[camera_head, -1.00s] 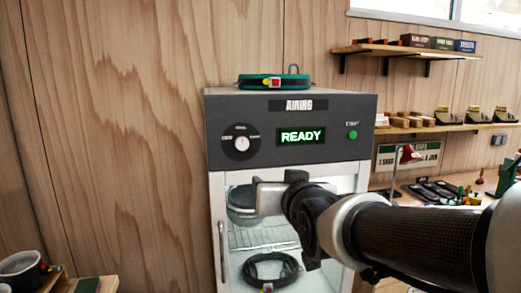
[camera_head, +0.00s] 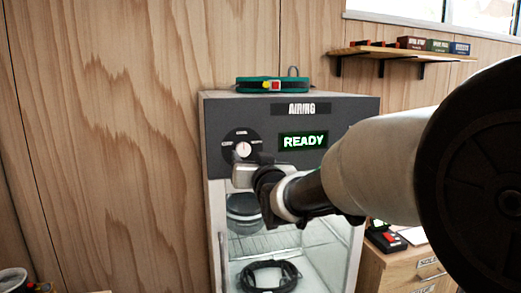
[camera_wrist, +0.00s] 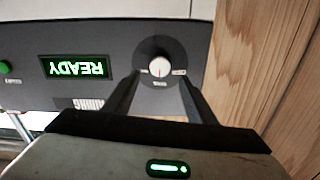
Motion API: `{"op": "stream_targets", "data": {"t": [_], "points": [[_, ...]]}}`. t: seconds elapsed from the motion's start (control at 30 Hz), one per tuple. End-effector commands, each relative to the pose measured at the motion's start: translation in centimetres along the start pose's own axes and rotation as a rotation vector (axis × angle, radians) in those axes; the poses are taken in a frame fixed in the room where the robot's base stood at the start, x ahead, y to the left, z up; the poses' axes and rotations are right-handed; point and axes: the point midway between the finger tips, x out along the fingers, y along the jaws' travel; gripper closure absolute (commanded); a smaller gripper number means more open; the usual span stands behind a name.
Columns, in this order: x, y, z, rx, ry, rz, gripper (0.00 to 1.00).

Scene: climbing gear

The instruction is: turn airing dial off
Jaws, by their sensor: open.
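The airing dial (camera_head: 243,149) is a round black dial with a white knob on the dark panel of the airing cabinet (camera_head: 340,107). A green READY display (camera_head: 303,141) is lit to its right. My gripper (camera_head: 247,163) is just below and in front of the dial in the head view. In the wrist view the panel appears upside down, and the dial's white knob (camera_wrist: 160,67) lies ahead between my two dark fingers (camera_wrist: 157,88). The fingers are apart and hold nothing. I cannot tell whether they touch the dial.
A green coiled strap (camera_head: 272,84) lies on top of the cabinet. A shelf (camera_head: 400,51) with boxes is at the back right. A wooden wall (camera_head: 110,150) stands on the left.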

Motion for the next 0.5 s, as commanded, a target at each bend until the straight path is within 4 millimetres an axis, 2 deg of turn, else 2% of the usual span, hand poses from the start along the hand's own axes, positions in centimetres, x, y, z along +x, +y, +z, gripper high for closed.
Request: {"op": "stream_targets", "data": {"t": [0.03, 0.2, 0.33, 0.5], "points": [[1.2, 0.0, 0.0, 0.0, -0.003, 0.0, 0.49], [4.3, 0.0, 0.0, -0.001, -0.002, 0.001, 0.49], [5.7, 0.0, 0.0, -0.001, -0.002, 0.001, 0.49], [6.5, 0.1, 0.0, -0.001, -0.001, 0.001, 0.49]]}}
